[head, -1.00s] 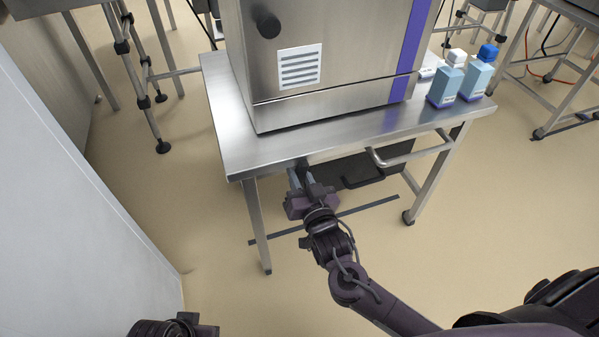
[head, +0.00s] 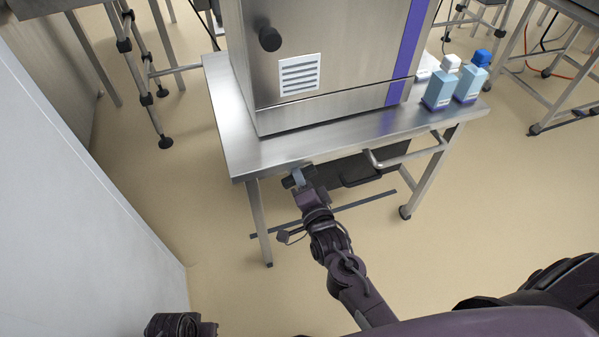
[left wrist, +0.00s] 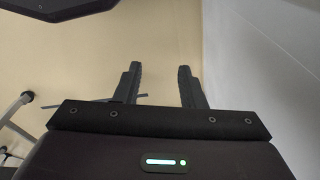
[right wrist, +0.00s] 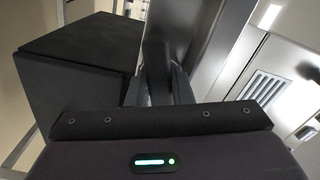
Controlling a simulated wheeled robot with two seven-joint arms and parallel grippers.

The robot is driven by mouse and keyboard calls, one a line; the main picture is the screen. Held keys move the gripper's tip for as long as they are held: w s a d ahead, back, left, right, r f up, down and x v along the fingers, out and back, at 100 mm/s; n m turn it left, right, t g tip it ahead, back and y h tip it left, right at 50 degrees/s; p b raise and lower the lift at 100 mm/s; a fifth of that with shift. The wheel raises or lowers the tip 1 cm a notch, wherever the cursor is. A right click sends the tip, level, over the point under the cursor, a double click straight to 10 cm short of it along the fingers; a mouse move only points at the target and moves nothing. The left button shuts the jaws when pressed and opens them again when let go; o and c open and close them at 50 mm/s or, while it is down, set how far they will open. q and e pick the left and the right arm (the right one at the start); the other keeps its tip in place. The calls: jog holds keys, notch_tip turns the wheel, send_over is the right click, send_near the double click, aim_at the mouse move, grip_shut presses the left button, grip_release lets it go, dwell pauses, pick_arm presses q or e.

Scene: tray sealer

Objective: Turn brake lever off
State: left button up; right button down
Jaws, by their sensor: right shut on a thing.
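The brake lever (right wrist: 155,62) is a dark bar under the front edge of the steel table. In the right wrist view it stands between the fingers of my right gripper (right wrist: 160,88), which is shut on it. In the head view my right gripper (head: 299,178) is just below the table edge, left of the rail handle, and it hides much of the lever. My left gripper (left wrist: 160,70) is open and empty above the floor, away from the table; in the head view only its wrist part shows at the bottom edge.
The steel table (head: 235,140) carries the tray sealer (head: 345,70) and two bottles, white-capped (head: 442,85) and blue-capped (head: 472,80). A bent rail handle (head: 405,158) and a dark box (right wrist: 80,55) are near the right gripper. A pale panel (head: 80,210) stands at left.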

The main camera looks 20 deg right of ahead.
jog(key=m+p, duration=0.1)
jog(key=m, duration=0.1)
jog(key=shift+m, duration=0.4)
pick_arm(q)
notch_tip(320, 180, down, 6)
jog(key=a, duration=0.1)
jog(key=shift+s+f+p, duration=0.15)
jog(key=shift+s+p, duration=0.2)
jog(key=shift+s, duration=0.1)
pick_arm(e)
jog(key=shift+m, duration=0.7)
pick_arm(q)
jog(key=shift+a, duration=0.1)
pick_arm(e)
jog(key=c, duration=1.3)
grip_release()
jog(key=shift+w+r, duration=0.1)
